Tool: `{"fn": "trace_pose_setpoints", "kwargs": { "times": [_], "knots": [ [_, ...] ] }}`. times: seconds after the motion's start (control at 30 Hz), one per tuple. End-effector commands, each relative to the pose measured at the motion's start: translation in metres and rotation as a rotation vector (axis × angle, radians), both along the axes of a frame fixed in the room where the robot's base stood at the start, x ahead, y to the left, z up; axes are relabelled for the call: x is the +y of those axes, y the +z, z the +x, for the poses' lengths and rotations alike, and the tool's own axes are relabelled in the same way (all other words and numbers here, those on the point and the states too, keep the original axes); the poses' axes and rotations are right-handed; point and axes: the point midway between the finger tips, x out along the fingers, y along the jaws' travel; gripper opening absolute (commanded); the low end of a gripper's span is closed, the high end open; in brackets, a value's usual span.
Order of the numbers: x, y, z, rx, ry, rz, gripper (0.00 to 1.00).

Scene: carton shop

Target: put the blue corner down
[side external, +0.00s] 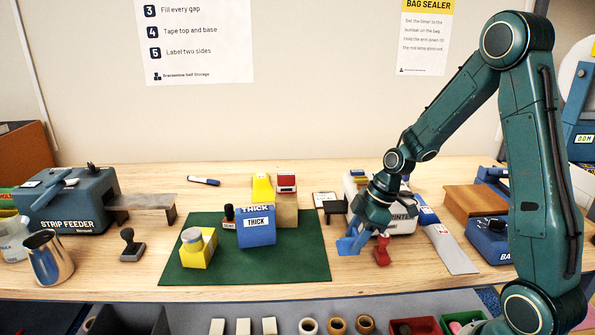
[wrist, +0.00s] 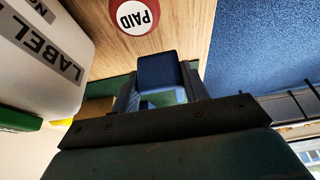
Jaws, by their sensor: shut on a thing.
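The blue corner (side external: 350,244) is held in my gripper (side external: 363,229), low over the wooden bench, just right of the green mat's (side external: 300,268) right edge. In the wrist view the blue corner (wrist: 158,72) sits between the two fingers of my gripper (wrist: 160,92), which are shut on it. I cannot tell whether its lower edge touches the bench. A red stamp (side external: 382,250) stands close to its right; its round PAID top (wrist: 137,15) shows in the wrist view.
A blue THICK block (side external: 256,228) and a yellow corner (side external: 195,255) with a round item in it stand on the mat. A white label printer (side external: 400,222) is behind my gripper. A metal jug (side external: 50,258) is at left. Bare bench lies in front of the gripper.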

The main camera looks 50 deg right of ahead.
Motion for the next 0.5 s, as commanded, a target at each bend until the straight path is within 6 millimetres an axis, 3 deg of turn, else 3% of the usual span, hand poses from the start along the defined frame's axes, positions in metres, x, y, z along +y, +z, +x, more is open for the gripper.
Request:
{"fn": "trace_pose_setpoints", "kwargs": {
  "times": [0.3,0.5],
  "knots": [
    [0.000,-0.030,-0.001,0.004,0.000,0.001,0.24],
    [0.000,-0.033,0.000,0.001,-0.001,0.000,0.24]
  ]
}}
